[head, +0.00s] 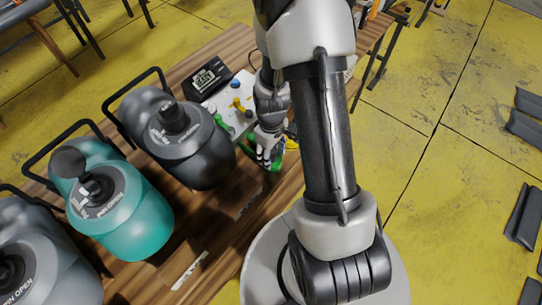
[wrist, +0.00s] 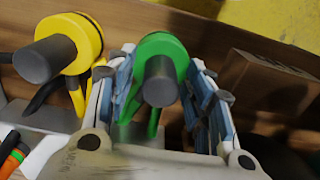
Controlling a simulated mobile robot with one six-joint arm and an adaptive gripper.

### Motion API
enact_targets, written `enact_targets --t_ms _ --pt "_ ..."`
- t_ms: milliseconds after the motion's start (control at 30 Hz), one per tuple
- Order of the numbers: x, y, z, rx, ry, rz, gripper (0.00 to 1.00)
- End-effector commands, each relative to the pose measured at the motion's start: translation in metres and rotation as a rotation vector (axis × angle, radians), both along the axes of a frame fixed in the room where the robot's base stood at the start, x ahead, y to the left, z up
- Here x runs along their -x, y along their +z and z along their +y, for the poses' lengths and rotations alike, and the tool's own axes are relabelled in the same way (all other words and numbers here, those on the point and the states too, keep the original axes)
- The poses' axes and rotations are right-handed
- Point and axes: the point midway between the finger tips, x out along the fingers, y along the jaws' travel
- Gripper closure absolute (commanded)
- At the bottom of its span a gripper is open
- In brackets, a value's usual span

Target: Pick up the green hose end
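The green hose end (wrist: 163,47), a green ring with a dark grey cylindrical tip, is between the two fingers of my gripper (wrist: 160,75) in the wrist view. The fingers are spread on either side of it, with a narrow gap seeming to show on the left; contact on the right is unclear. In the head view my gripper (head: 267,152) is low over the wooden table, with green (head: 275,163) showing beside its fingertips. My arm hides part of that area.
A yellow hose end (wrist: 83,38) with a grey tip is close left of my gripper. On the wooden table (head: 225,215) are a black canister (head: 205,160), a teal canister (head: 135,225), a grey canister (head: 40,255) and a black display box (head: 207,78).

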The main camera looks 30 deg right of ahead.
Motion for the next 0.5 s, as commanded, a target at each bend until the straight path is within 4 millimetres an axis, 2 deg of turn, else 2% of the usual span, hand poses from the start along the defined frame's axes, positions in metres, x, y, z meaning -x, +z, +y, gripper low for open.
enact_targets --t_ms 67,500 --pt "0.0001 0.0001 0.0001 0.000 0.000 0.000 0.60" --pt "0.0002 0.0002 0.0000 0.000 0.000 0.000 0.89"
